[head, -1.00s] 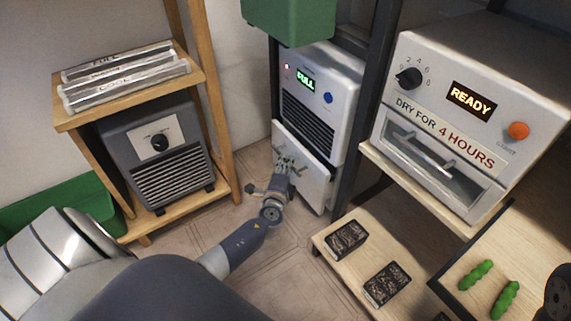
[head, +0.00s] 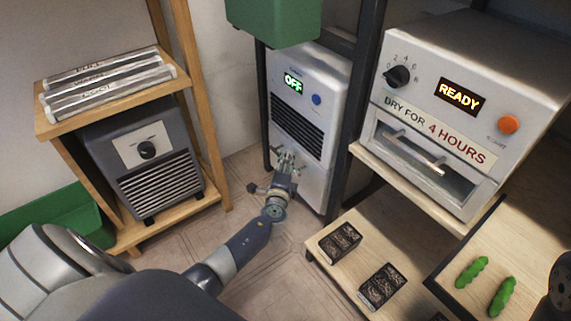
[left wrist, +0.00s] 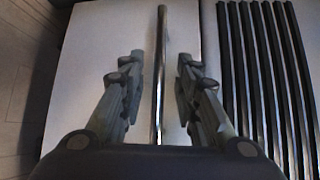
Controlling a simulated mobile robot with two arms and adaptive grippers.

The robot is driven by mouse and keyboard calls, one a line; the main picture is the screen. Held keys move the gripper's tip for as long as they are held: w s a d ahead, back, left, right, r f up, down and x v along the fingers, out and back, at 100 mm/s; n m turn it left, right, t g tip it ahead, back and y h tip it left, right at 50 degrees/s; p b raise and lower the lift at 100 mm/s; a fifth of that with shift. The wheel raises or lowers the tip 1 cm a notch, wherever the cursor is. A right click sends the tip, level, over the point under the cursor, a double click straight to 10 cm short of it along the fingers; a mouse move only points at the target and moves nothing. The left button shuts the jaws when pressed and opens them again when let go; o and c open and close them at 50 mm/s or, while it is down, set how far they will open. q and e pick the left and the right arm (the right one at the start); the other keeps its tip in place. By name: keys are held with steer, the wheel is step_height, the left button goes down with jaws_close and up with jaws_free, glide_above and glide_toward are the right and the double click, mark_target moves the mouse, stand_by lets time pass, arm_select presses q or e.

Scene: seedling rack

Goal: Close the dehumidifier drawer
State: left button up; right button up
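The white dehumidifier (head: 312,90) stands in the middle of the head view, its green display reading OFF. Its drawer (head: 315,187) is the plain white front below the dark vents; it looks flush, or nearly so, with the body. My left gripper (head: 288,158) is at the drawer front and hides part of it. In the left wrist view, the two fingers (left wrist: 158,95) stand apart on either side of a thin bar (left wrist: 160,60), apparently the drawer's handle, with gaps visible on both sides.
A white drying machine (head: 470,75) reading READY sits on the right shelf. Dark packs (head: 340,241) lie on a lower board (head: 350,278). A green bin (head: 275,20) hangs above the dehumidifier. A grey heater-like unit (head: 150,165) stands in the wooden rack (head: 205,125) at left.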

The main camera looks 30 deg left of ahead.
arm_select(q)
steer(key=shift+s, duration=0.1)
steer(key=v, duration=1.1)
steer(key=shift+s+d, duration=0.2)
steer(key=shift+s, duration=0.15)
